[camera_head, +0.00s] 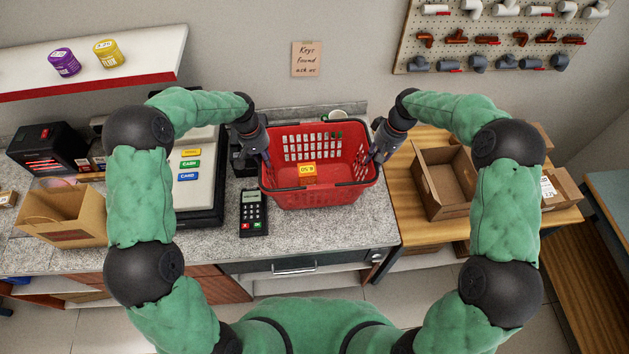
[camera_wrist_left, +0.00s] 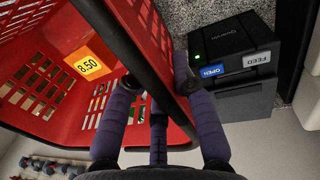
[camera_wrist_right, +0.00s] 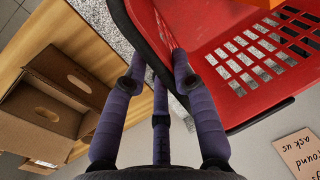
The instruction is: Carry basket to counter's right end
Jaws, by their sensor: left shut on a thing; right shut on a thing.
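The red basket (camera_head: 320,193) sits at the right part of the grey speckled counter (camera_head: 300,235), near the counter's right edge. Whether the basket's bottom touches the counter is hard to tell.
A card terminal (camera_head: 253,212) and a cash register (camera_head: 197,180) stand left of the basket. A small black printer (camera_wrist_left: 235,55) is close by my left gripper. A wooden table (camera_head: 410,228) with open cardboard boxes (camera_head: 445,180) adjoins the counter's right end.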

